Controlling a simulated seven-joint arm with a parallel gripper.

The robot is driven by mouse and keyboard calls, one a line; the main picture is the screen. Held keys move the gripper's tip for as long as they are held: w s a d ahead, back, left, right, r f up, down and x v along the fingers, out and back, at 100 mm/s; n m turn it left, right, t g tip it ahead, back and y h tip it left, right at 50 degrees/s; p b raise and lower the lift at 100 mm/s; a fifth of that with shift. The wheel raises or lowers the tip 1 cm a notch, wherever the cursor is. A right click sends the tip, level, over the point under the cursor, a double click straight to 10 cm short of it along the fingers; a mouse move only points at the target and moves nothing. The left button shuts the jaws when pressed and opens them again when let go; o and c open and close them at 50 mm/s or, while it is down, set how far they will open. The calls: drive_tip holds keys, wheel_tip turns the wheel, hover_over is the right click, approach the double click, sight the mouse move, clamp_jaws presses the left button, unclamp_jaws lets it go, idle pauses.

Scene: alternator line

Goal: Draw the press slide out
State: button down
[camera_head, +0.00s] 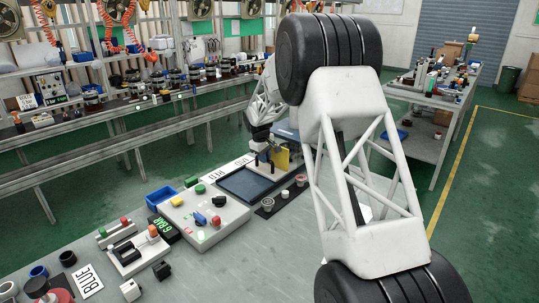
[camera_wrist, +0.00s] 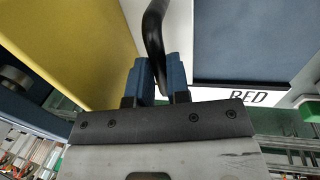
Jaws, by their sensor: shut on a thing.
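A black curved handle (camera_wrist: 153,30) shows in the wrist view against a white panel (camera_wrist: 170,20), and I take it for the press slide's handle. My gripper (camera_wrist: 160,75) has blue fingertips, one on each side of the handle, shut on it. In the head view my gripper (camera_head: 262,150) is at the press, beside its yellow plate (camera_head: 282,158). The yellow plate also fills the upper left of the wrist view (camera_wrist: 70,45). The handle and most of the slide are hidden in the head view, so I cannot tell how far out the slide stands.
A control box (camera_head: 205,217) with coloured knobs, a blue bin (camera_head: 161,198) and a dark strip with small round parts (camera_head: 268,208) are nearby. Bare bench lies toward the front.

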drive_tip(key=s+a, duration=1.2)
drive_tip(key=c, duration=1.1)
unclamp_jaws()
drive_tip(key=shift+r, duration=0.1)
wheel_tip(320, 180, up, 8)
drive_tip(key=s+a, duration=0.1)
drive_tip(key=shift+f, duration=0.25)
drive_tip(key=shift+s, duration=0.1)
